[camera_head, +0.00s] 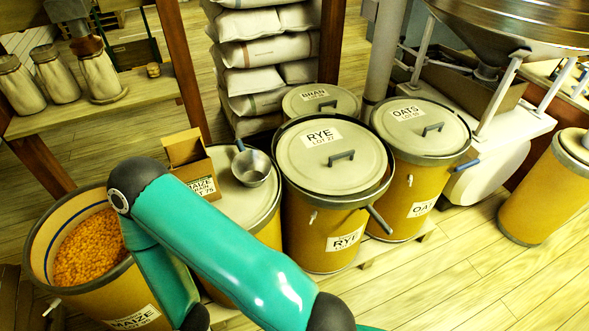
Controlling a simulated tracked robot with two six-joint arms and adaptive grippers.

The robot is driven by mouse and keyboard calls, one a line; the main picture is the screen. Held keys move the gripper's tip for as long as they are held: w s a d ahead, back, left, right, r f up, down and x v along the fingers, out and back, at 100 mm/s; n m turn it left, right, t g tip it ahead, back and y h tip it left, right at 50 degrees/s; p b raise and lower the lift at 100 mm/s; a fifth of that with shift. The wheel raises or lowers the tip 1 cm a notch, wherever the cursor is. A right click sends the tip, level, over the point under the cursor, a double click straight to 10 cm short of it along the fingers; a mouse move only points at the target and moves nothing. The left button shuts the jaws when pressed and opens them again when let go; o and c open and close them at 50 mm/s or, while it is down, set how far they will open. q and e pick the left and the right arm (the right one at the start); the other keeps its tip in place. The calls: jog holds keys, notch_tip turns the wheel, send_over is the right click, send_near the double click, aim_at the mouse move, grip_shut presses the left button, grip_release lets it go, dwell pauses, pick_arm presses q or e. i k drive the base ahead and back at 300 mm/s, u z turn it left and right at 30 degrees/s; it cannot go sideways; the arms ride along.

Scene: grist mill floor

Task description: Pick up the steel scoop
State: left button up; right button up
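The steel scoop (252,170) is a round metal bowl with a short handle that points up and back to a blue tip. It rests on the pale lid (238,205) of a drum in the middle of the head view, right of a small cardboard box. Nothing is holding it. One of my teal arms crosses the lower left and middle, in front of part of that drum, with its elbow over the maize drum. Neither gripper shows, so I cannot see their fingers.
An open drum of maize (90,250) stands at left. The open cardboard box (190,160) stands beside the scoop. Lidded drums marked RYE (318,215) and OATS (400,185) stand to the right. A shelf with jars (98,75) is upper left. Floor at lower right is clear.

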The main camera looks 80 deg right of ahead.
aim_at(252, 167)
jog(key=u, duration=0.15)
jog(key=i, duration=0.25)
jog(key=u, duration=4.05)
jog(key=i, duration=0.6)
jog(key=u, duration=5.65)
jog(key=i, duration=0.45)
jog(key=z, duration=0.05)
